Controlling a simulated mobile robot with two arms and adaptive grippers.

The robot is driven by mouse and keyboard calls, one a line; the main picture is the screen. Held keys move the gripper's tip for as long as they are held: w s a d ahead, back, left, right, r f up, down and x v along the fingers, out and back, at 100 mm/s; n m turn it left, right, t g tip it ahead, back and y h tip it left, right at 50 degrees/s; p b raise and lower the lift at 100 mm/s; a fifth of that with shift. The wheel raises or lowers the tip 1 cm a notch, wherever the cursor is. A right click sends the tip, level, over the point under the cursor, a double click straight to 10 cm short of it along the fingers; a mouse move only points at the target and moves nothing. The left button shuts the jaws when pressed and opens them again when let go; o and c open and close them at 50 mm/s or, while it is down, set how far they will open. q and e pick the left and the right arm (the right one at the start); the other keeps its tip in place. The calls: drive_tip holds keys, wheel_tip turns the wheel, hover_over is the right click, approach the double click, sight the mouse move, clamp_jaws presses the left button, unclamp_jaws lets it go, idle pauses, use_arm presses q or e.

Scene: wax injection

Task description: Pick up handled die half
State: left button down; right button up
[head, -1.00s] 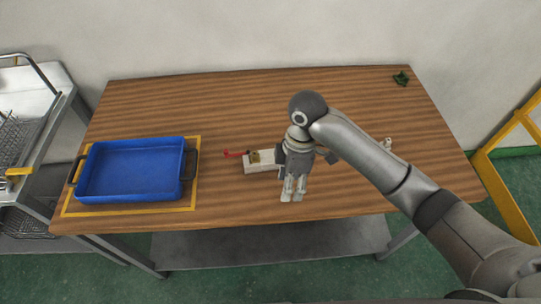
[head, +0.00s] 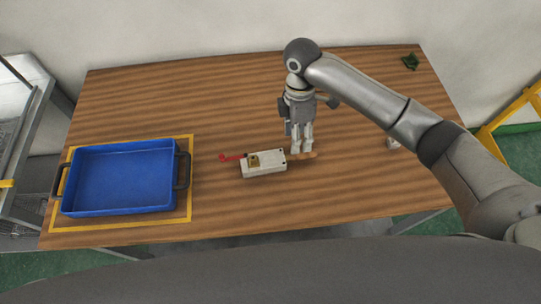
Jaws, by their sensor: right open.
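The handled die half is a pale rectangular block (head: 264,164) lying on the wooden table, with a brass-coloured patch on top. A brown handle (head: 307,156) sticks out from its right end, and a thin red piece (head: 232,157) from its left end. My right gripper (head: 302,151) is open and points down at the handle, just right of the block. The fingertips overlap the handle in the picture; I cannot tell whether they touch it. My left gripper is not in view.
A blue tray (head: 66,188) with dark handles stands in a yellow outline at the table's left. A small pale object (head: 393,143) lies at the right, partly behind my arm. A small green item (head: 410,62) is at the back right corner. The back left is clear.

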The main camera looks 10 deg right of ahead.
sight(280, 160)
drive_tip(key=shift+s+f, duration=0.25)
drive_tip(key=shift+f, duration=0.5)
drive_tip(key=shift+f+p, duration=0.3)
drive_tip(key=shift+f, duration=0.05)
drive_tip(key=f, duration=0.1)
drive_tip(key=f+p, duration=0.1)
drive_tip(key=f, duration=0.1)
drive_tip(key=shift+s+f, duration=0.3)
drive_tip(key=shift+s, duration=0.05)
drive_tip(key=shift+s+f, duration=0.1)
drive_tip(key=shift+f, duration=0.4)
drive_tip(key=shift+c, duration=1)
drive_tip(key=c, duration=0.5)
clamp_jaws()
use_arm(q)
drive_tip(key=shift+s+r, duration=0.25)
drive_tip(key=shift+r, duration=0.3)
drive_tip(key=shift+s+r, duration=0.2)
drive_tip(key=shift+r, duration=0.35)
